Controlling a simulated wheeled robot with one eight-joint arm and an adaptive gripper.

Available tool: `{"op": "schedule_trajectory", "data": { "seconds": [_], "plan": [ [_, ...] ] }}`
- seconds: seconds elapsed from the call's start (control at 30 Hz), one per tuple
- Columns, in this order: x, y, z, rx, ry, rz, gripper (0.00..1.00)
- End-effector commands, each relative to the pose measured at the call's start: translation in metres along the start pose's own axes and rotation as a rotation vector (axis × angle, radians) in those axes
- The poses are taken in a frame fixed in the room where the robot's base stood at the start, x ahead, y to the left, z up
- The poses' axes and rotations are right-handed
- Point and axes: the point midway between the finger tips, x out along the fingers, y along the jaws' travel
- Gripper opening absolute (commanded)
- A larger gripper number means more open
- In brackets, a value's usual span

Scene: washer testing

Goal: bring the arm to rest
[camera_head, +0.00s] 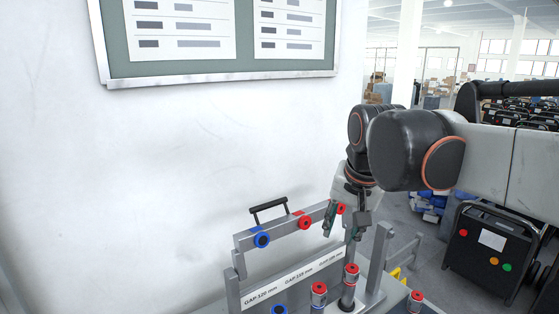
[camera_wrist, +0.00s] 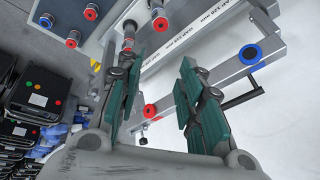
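My gripper (camera_head: 345,228) hangs from my arm at the right of the head view, close to the right end of the test rig. In the wrist view my gripper (camera_wrist: 158,58) has its two green-padded fingers spread apart, with nothing held between them. The rig's raised grey crossbar (camera_head: 285,226) carries a blue fitting (camera_head: 262,239) and red fittings, one of them red (camera_head: 304,222). A red fitting (camera_wrist: 149,110) shows in the gap between the fingers in the wrist view; contact cannot be told.
A rail labelled with gap sizes (camera_head: 293,279) lies below the crossbar. Red-topped cylinders (camera_head: 319,290) stand in front. A white wall with a notice board (camera_head: 218,72) is behind. A black machine with coloured buttons (camera_head: 492,246) stands on the floor at right.

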Motion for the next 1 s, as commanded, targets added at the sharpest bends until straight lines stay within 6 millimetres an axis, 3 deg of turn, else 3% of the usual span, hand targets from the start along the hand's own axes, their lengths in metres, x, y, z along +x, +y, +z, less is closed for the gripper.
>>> {"op": "schedule_trajectory", "data": {
  "seconds": [0.03, 0.3, 0.6, 0.8, 1.0],
  "plan": [
    [0.009, 0.016, 0.016, -0.024, 0.018, -0.005, 0.34],
    [0.044, 0.083, 0.087, -0.193, 0.122, -0.022, 0.34],
    [0.095, 0.141, 0.158, -0.357, 0.227, -0.012, 0.34],
    [0.11, 0.155, 0.176, -0.405, 0.257, -0.004, 0.34],
    [0.11, 0.156, 0.177, -0.411, 0.261, -0.004, 0.34]
  ]
}}
